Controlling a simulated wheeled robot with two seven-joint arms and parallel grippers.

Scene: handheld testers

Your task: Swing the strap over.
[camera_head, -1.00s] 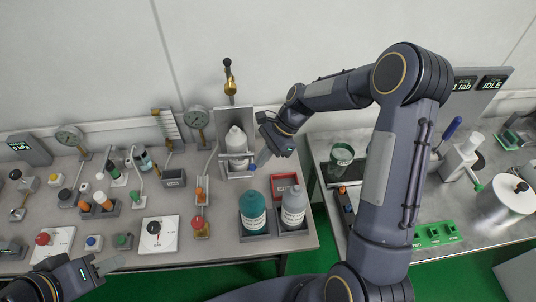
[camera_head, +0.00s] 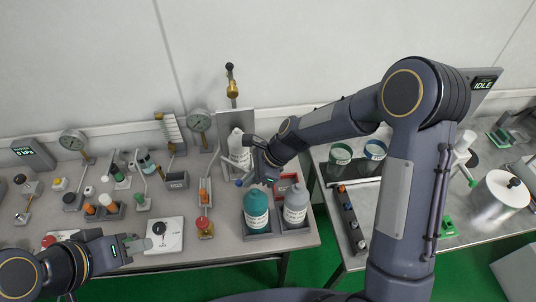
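A white bottle (camera_head: 236,144) stands upright in a grey holder (camera_head: 222,121) against the back of the left bench. My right gripper (camera_head: 246,179) is at the holder's front right, pointing left and down. A small blue tip (camera_head: 239,183) shows at its fingers. I cannot tell whether this is the end of the strap, or whether the fingers grip it. The strap itself is not clear, and the gripper covers the holder's lower right part. My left gripper (camera_head: 139,244) is over the bench's front left, pointing right, far from the holder; its finger gap is unclear.
A teal bottle (camera_head: 256,205) and a grey-white bottle (camera_head: 296,204) stand in a tray just below my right gripper. A black knob on a white plate (camera_head: 160,235) is near my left gripper. Gauges and valves crowd the left bench.

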